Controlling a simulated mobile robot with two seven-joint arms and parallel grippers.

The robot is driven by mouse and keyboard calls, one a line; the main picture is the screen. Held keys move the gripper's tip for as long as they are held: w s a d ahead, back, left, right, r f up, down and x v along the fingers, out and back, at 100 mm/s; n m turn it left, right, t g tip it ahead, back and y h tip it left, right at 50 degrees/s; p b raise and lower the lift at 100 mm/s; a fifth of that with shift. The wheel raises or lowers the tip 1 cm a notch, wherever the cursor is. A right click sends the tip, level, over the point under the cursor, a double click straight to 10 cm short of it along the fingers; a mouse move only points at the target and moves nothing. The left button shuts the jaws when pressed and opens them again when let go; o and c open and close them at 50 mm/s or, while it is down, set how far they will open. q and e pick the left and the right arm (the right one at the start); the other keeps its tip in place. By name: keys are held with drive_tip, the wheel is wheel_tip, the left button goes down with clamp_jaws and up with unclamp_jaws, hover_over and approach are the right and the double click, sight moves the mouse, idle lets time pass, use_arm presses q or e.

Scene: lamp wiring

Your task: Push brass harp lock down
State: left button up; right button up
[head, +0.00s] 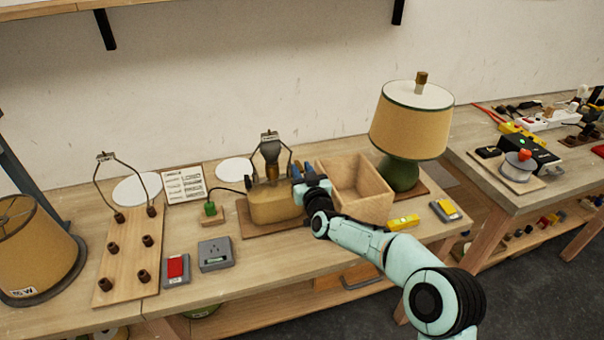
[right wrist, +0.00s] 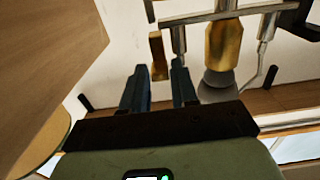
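The lamp with the amber base (head: 275,207) stands on a wooden board, with a bulb (head: 271,150) inside a metal harp (head: 289,155). In the right wrist view the brass socket (right wrist: 223,42), the bulb (right wrist: 220,80) and silver harp legs (right wrist: 266,28) show. A small brass piece (right wrist: 158,52), which looks like the harp lock, sits beside the nearer leg. My right gripper (head: 301,182) is at the right side of this lamp. In the right wrist view its fingers (right wrist: 159,70) are apart, with the brass piece near their tips; contact cannot be told. My left gripper is out of view.
An open wooden box (head: 362,203) stands right of the lamp, close to my right arm. A green plug block (head: 211,212), a grey socket (head: 215,253) and a red switch (head: 176,270) lie to the left.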

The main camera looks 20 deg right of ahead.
drive_tip(key=shift+o, duration=0.5)
drive_tip(key=shift+r, duration=0.1)
drive_tip(key=s+b, duration=0.2)
drive_tip(key=s, duration=1.1)
drive_tip(key=shift+s+d, duration=0.15)
drive_tip(key=shift+s, duration=0.1)
